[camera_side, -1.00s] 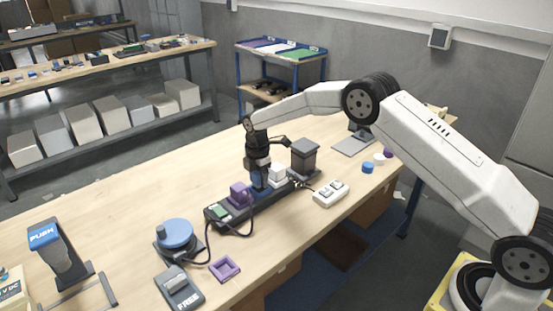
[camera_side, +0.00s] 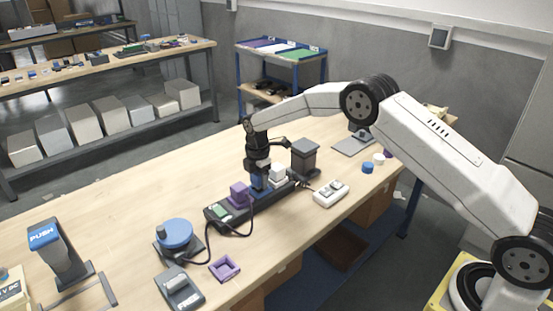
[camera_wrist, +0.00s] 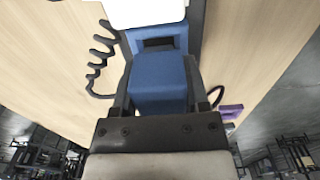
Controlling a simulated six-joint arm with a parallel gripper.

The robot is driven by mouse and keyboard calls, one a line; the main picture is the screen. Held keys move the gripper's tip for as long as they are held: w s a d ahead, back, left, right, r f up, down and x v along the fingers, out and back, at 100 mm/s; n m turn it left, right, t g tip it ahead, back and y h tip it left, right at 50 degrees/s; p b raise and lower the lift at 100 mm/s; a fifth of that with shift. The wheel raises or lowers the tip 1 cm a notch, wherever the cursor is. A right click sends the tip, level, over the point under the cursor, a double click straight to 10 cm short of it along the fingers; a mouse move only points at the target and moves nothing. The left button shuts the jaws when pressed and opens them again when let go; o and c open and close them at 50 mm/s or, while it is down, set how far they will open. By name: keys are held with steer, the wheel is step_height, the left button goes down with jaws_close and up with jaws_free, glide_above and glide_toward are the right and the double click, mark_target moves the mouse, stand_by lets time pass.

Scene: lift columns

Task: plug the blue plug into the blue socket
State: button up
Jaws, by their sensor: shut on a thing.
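The blue plug (camera_wrist: 160,88) is a blue block held between the two fingers of my gripper (camera_wrist: 158,100). In the side view, my gripper (camera_side: 258,178) points down over the dark strip (camera_side: 222,222) on the table. A blue part with a dark slot, seemingly the blue socket (camera_wrist: 150,31), is just beyond the plug in the wrist view. The plug's far edge is close to that slot. I cannot tell whether they touch. In the side view the gripper hides much of the blue parts.
A purple block (camera_side: 239,193) sits on the strip to the left of my gripper, and a white block (camera_side: 278,173) to the right. A grey block (camera_side: 305,157) stands at the strip's far end. A white switch box (camera_side: 331,194) and blue knob (camera_side: 175,233) are nearby.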

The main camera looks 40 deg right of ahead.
steer(key=shift+f, duration=0.75)
stand_by(0.8)
steer(key=o, duration=1)
steer(key=shift+o, duration=1.3)
steer(key=shift+s+f, duration=0.2)
steer(key=shift+c, duration=0.3)
steer(key=shift+o, duration=0.3)
steer(key=shift+w+r, duration=0.2)
steer(key=shift+r, duration=3.6)
